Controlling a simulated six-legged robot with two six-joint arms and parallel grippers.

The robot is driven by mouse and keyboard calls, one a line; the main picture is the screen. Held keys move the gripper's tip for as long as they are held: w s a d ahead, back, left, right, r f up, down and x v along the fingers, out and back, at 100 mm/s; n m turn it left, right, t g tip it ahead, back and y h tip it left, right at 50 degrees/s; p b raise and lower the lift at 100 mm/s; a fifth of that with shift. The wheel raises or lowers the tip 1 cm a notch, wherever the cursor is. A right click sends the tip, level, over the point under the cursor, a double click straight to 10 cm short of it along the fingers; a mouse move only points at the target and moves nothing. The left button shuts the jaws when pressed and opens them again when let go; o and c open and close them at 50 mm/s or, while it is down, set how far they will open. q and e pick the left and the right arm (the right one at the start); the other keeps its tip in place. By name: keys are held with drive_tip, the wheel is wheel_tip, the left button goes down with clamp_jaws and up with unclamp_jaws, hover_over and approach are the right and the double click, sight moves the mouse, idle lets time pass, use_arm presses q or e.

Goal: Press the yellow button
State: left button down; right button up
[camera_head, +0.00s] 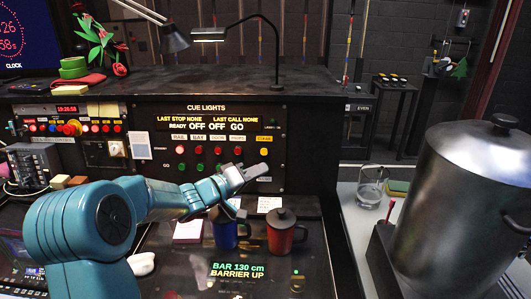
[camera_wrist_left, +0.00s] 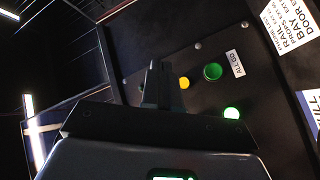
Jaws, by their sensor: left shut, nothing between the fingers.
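The yellow button (camera_wrist_left: 184,82) shows in the left wrist view as a small round button on the dark panel, just right of my fingertips. Next to it is a larger green button (camera_wrist_left: 212,71) with an "ALL GO" label. My left gripper (camera_head: 263,169) is shut and empty, in front of the lower right of the cue lights panel (camera_head: 150,117) in the head view. Its closed fingers (camera_wrist_left: 158,82) stand close beside the yellow button in the wrist view. I cannot tell whether they touch the panel. My right gripper is not in view.
A blue mug (camera_head: 224,236) and a red mug (camera_head: 281,238) with a dark lid stand on the desk below my left arm. A large metal urn (camera_head: 465,190) and a glass (camera_head: 370,188) stand at the right. A desk lamp (camera_head: 208,34) hangs above the panel.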

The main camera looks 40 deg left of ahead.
sight(264, 152)
use_arm(q)
drive_tip(key=w+a+f+p, duration=0.1)
drive_tip(key=w+a+p, duration=0.2)
drive_tip(key=w+a, duration=0.2)
drive_tip(key=shift+w+a, duration=0.2)
drive_tip(key=shift+w, duration=0.55)
drive_tip(key=shift+f, duration=0.15)
idle(1.4)
drive_tip(key=shift+w+a+p, duration=0.3)
drive_tip(key=shift+w+p, duration=0.05)
drive_tip(key=shift+p, duration=0.5)
